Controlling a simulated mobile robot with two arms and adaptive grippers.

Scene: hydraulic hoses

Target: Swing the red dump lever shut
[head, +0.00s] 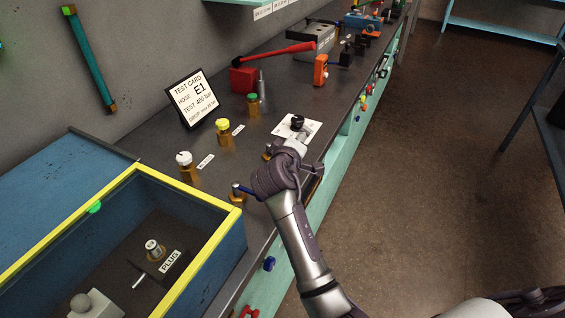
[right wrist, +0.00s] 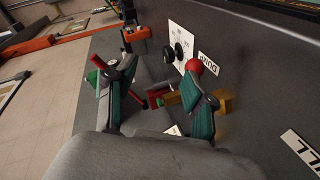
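In the right wrist view a red ball knob (right wrist: 195,67) sits beside a label reading DUMP (right wrist: 208,60); it appears to be the dump lever's end. The rest of the lever is hidden behind a finger, so I cannot tell its angle. My right gripper (right wrist: 155,92) is open, its two green-padded fingers apart. The right-hand finger is close to the red knob; I cannot tell if they touch. In the head view my right gripper (head: 283,158) is over the bench's front part, by a white plate (head: 311,131) with a black knob (head: 297,122), and hides the lever. My left gripper is not in view.
A yellow-rimmed box (head: 185,287) is at left, a red-handled pump (head: 243,79) farther back. The floor at right is clear.

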